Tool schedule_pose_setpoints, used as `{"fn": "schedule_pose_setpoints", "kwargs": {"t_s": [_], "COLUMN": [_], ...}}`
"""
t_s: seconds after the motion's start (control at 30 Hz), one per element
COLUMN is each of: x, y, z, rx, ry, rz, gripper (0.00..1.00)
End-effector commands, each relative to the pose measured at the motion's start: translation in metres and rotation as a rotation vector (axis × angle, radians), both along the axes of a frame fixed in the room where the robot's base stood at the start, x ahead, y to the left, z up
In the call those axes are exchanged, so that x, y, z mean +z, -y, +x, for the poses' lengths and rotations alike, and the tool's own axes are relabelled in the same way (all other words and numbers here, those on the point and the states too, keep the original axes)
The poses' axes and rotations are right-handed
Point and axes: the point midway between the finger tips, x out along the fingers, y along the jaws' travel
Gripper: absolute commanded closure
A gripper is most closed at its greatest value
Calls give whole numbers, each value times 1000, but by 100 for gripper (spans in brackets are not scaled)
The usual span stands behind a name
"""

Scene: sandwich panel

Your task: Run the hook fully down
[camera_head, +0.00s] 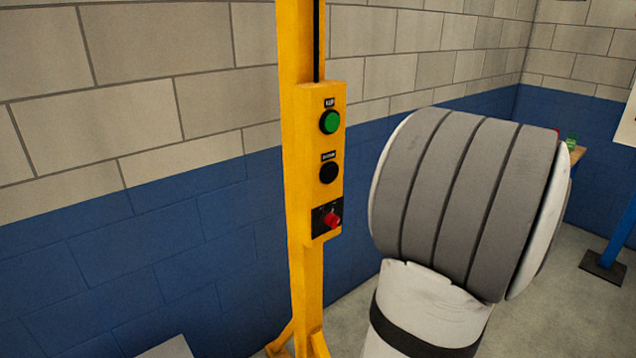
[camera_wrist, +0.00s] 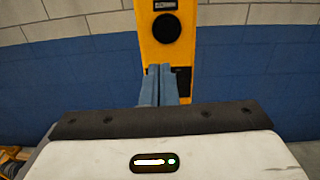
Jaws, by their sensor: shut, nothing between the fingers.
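A yellow control box (camera_head: 311,165) is fixed to a yellow post. It carries a green button (camera_head: 329,122) at the top, a black button (camera_head: 328,172) below it and a red knob (camera_head: 332,219) on a black plate at the bottom. The small labels are too blurred to read surely. In the wrist view the black button (camera_wrist: 166,28) is above my gripper (camera_wrist: 161,70), whose two blue-grey fingers are shut together and empty. The fingertips overlap the black plate (camera_wrist: 184,82) and hide the red knob; I cannot tell whether they touch. The hook is not in view.
The yellow post (camera_head: 307,285) stands on splayed feet before a blue and grey block wall (camera_head: 150,235). My own arm fills the right of the head view. Behind it are a table (camera_head: 576,153) with a small green item and a blue post (camera_head: 615,240) at far right.

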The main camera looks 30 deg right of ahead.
Motion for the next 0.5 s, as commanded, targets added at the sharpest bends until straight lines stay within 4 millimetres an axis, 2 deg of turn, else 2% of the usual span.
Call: {"fn": "schedule_pose_setpoints", "kwargs": {"t_s": [0.1, 0.5], "x": [2, 3], "y": [10, 9], "z": [-5, 1], "rx": [-30, -29], "ry": [20, 19], "rz": [19, 18], "gripper": [100, 100]}}
